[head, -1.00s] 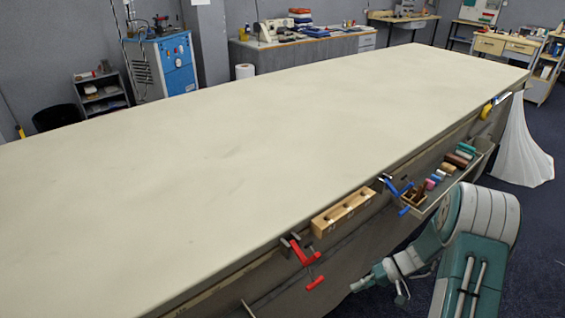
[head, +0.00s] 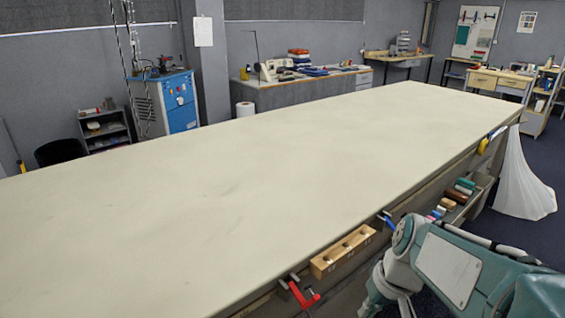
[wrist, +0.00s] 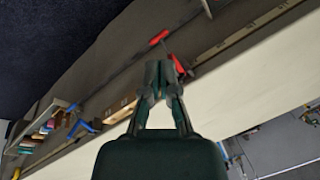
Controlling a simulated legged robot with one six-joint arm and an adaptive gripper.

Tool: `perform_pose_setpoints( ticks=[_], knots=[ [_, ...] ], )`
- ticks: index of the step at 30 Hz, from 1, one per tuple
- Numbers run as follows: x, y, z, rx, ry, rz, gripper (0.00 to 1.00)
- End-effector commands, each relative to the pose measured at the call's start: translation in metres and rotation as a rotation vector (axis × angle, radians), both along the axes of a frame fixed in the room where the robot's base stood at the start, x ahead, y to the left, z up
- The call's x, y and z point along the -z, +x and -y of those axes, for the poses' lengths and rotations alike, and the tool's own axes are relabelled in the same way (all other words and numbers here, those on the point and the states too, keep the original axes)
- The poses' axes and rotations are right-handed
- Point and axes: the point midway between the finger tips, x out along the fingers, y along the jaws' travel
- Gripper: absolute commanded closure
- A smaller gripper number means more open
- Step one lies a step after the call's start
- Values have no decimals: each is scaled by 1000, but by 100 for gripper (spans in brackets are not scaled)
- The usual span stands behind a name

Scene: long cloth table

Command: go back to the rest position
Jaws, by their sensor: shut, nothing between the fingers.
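My gripper (wrist: 163,82) is shut and empty in the wrist view, its two fingers together at the tips. Behind the fingers are the side and edge of the long cloth table, seen at a slant. In the head view the long cloth table (head: 210,205) has a bare, pale top. My arm is folded at the lower right, beside the table's near edge. The gripper's fingers cannot be made out in the head view.
Along the near edge hang a red clamp (head: 300,292), a wooden block with holes (head: 343,251), a blue clamp (head: 387,219) and a tray of spools (head: 470,190), partly hidden by my arm. White cloth (head: 522,185) hangs at the far right corner. Benches stand behind.

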Motion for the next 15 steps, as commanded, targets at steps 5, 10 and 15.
perform_pose_setpoints(
  ticks=[5,10,15],
  knots=[
    [-28,-31,-5,40,-90,118,100],
    [-46,-58,-6,89,-154,238,100],
    [-58,-80,-5,135,-191,345,100]
  ],
)
